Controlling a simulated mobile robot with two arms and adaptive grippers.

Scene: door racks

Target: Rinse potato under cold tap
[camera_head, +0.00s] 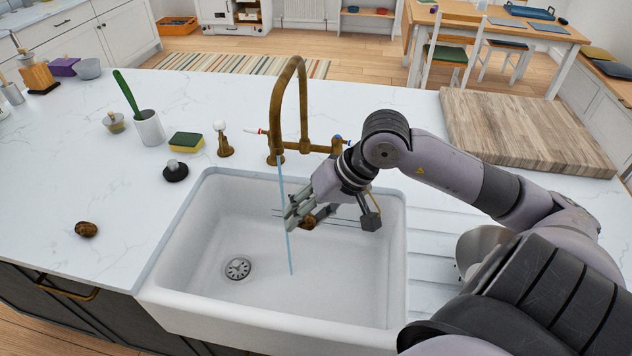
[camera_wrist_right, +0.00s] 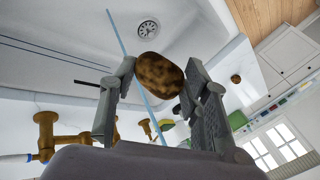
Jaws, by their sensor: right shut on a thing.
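A brown potato (camera_wrist_right: 160,75) is held between the fingers of my right gripper (camera_head: 308,217) over the white sink (camera_head: 345,290). In the head view only a small part of this potato (camera_head: 309,221) shows between the fingers. The brass tap (camera_head: 303,105) is running. A thin blue stream of water (camera_head: 284,200) falls beside the gripper into the sink. In the right wrist view the stream (camera_wrist_right: 125,45) passes close to the potato; I cannot tell whether it touches it. Another brown potato (camera_head: 86,229) lies on the counter left of the sink. My left gripper is not in view.
A sponge (camera_head: 186,141), a dark round stopper (camera_head: 175,170) and a white pot with a green brush (camera_head: 149,128) stand behind the sink's left side. A wooden board (camera_head: 525,130) lies at the right. The left counter is mostly clear.

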